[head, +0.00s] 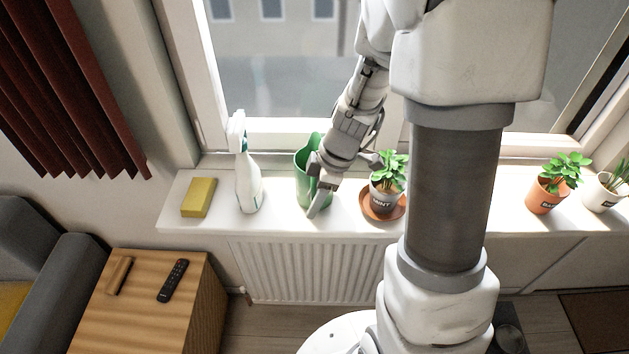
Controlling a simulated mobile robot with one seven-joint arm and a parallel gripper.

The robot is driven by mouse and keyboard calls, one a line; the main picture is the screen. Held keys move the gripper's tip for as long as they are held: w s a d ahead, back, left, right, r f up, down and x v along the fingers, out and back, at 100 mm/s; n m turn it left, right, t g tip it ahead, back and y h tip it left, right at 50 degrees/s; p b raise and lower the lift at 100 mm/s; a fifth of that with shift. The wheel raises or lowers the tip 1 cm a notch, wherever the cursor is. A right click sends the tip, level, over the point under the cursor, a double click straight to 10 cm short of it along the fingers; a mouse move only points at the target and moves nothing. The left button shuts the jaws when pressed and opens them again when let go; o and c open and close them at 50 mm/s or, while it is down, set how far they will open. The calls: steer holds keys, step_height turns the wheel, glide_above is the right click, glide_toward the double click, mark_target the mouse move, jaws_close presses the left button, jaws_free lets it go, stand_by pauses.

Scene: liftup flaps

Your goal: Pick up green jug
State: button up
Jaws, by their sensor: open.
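The green jug (303,166) stands upright on the white windowsill (278,221), between the spray bottle and the mint pot. My gripper (343,184) is open, with its fingers spread at the jug's right side. One finger reaches down in front of the jug and hides part of its right side; the other finger is toward the mint plant. I cannot tell whether a finger touches the jug. The jug's handle cannot be made out.
A white spray bottle (246,180) and a yellow sponge (199,197) stand left of the jug. A potted mint (383,201) on a saucer is close on the right. More pots (546,195) stand farther right. A wooden side table (150,310) is lower left.

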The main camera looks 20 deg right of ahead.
jaws_close()
stand_by(1.5)
